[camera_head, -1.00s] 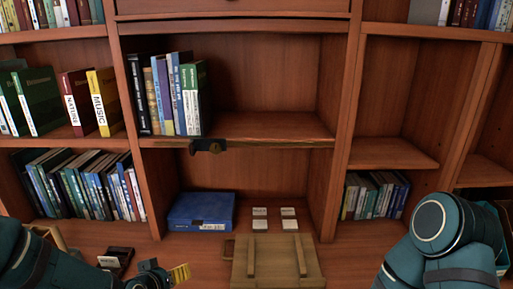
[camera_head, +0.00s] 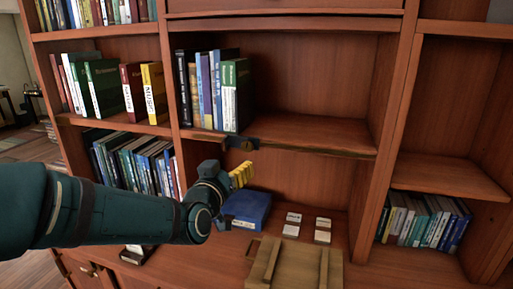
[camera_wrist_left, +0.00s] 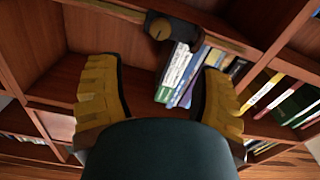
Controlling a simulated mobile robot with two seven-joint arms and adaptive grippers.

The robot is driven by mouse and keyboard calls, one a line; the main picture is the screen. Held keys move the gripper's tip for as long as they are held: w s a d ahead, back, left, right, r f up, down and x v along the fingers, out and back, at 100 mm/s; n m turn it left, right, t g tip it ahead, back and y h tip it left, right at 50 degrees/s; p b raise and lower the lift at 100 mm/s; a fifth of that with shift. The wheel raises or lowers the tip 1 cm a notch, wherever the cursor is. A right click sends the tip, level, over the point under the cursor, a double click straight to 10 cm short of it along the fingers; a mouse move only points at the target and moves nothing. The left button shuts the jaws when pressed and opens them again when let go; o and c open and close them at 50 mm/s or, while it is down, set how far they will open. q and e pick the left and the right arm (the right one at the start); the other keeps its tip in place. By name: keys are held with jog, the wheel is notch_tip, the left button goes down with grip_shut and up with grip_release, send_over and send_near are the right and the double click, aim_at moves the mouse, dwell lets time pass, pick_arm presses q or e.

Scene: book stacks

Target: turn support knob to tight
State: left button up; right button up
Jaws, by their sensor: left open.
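The support knob (camera_head: 248,146) is a small round brass-coloured knob on a dark bracket (camera_head: 233,142) at the front edge of the middle shelf. In the left wrist view the knob (camera_wrist_left: 160,29) shows at the top, beyond the fingertips and roughly centred between them. My left gripper (camera_head: 242,174), with yellow ribbed fingers, is just below the knob in the head view. In the left wrist view its fingers (camera_wrist_left: 160,75) are spread wide with nothing between them. It appears apart from the knob. My right gripper is out of view.
The middle shelf (camera_head: 310,134) holds several upright books (camera_head: 210,90) above the bracket; its right side is bare. Below lie a blue box (camera_head: 247,209), several small white-topped items (camera_head: 292,224) and a wooden crate lid (camera_head: 293,265).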

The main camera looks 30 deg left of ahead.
aim_at(246, 147)
pick_arm(q)
jog(key=x, duration=1.3)
jog(key=shift+d, duration=0.1)
grip_shut()
